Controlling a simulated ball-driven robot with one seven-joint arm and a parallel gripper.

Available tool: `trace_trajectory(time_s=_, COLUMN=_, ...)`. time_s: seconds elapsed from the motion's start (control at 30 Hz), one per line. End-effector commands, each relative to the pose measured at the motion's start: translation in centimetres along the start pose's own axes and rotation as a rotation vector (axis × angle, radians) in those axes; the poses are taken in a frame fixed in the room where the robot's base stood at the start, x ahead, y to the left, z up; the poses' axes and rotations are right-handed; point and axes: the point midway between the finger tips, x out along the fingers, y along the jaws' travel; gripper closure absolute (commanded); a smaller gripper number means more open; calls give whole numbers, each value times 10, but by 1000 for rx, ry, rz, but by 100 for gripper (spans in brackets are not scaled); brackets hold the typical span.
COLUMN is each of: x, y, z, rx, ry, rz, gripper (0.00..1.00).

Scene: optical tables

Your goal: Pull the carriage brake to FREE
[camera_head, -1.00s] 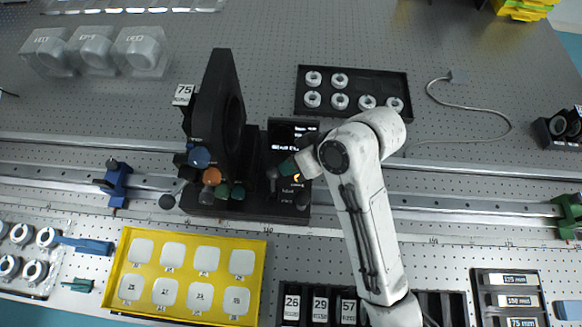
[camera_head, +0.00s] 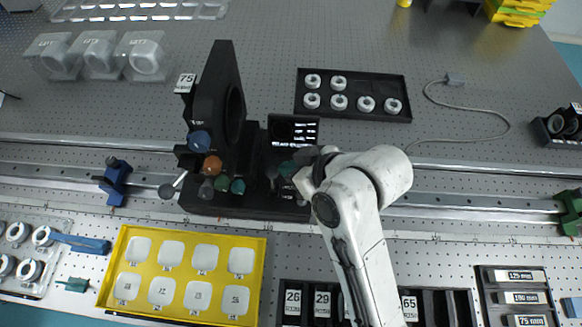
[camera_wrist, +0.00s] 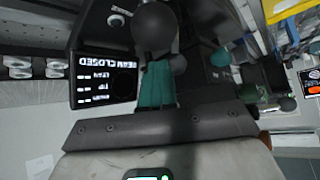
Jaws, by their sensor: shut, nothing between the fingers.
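The black carriage (camera_head: 250,203) stands on the rail with a tall dark upright plate (camera_head: 215,95). I cannot read which one is the brake or find FREE. My gripper (camera_head: 287,168) is at the carriage's right side, its teal fingers shut and empty. In the wrist view, the fingers (camera_wrist: 157,75) lie close to a dark ball knob (camera_wrist: 155,27); contact is unclear. My arm hides the carriage's right end.
A small screen (camera_head: 293,129) stands behind the gripper; in the wrist view it reads BEAM CLOSED upside down. A black tray of rings (camera_head: 350,115) lies behind. A yellow tray (camera_head: 262,250) and labelled blocks (camera_head: 293,303) lie in front. Blue (camera_head: 114,182) and green (camera_head: 570,208) rail clamps flank the carriage.

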Motion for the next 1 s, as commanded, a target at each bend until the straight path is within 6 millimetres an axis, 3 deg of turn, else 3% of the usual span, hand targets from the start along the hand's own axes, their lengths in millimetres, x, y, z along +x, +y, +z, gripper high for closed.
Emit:
trace_trajectory(time_s=0.33, x=-4, y=-16, z=11, rx=-144, ry=141, rz=123, gripper=100)
trace_trajectory(time_s=1.0, x=-7, y=-27, z=21, rx=-140, ry=134, rz=119, gripper=100)
